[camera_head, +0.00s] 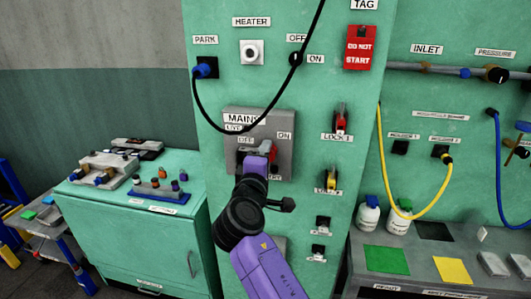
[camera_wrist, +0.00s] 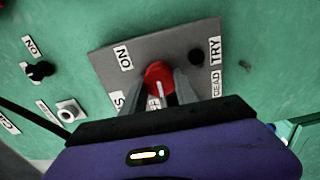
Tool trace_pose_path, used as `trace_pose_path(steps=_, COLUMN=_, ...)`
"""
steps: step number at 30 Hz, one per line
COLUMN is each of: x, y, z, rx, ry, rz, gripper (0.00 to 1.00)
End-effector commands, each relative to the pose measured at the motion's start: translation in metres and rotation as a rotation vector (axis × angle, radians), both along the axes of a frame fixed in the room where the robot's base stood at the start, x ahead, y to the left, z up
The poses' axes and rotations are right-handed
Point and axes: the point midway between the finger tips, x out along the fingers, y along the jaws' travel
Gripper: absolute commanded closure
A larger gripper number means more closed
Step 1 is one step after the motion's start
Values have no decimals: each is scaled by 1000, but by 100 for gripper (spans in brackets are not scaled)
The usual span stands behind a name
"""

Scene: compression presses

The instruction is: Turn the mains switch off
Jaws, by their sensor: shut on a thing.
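The mains switch panel (camera_head: 286,130) is a grey plate with MAINS, OFF and ON labels on the green cabinet. In the wrist view its red switch knob (camera_wrist: 158,73) sits between the two fingers of my gripper (camera_wrist: 165,84), which is shut on it. An ON label (camera_wrist: 124,57) is beside the knob, and another label between the fingers is partly hidden. In the head view my gripper (camera_head: 257,158) covers most of the switch, so its exact angle is hard to tell.
A black cable (camera_head: 253,133) hangs in front of the panel's top. A green bench cabinet (camera_head: 135,235) stands at left. A yellow hose (camera_head: 392,190) loops at right.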

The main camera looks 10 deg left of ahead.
Motion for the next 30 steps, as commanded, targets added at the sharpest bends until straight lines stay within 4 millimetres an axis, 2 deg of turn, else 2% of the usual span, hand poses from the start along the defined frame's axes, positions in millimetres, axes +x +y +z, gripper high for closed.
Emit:
trace_pose_path(steps=17, x=-1, y=2, z=-2, rx=-40, ry=1, rz=3, gripper=100)
trace_pose_path(steps=18, x=-1, y=2, z=-2, rx=-40, ry=1, rz=3, gripper=63)
trace_pose_path(steps=21, x=-1, y=2, z=-2, rx=-39, ry=1, rz=2, gripper=43)
trace_pose_path(steps=30, x=-1, y=1, z=-1, rx=-36, ry=0, rz=1, gripper=43)
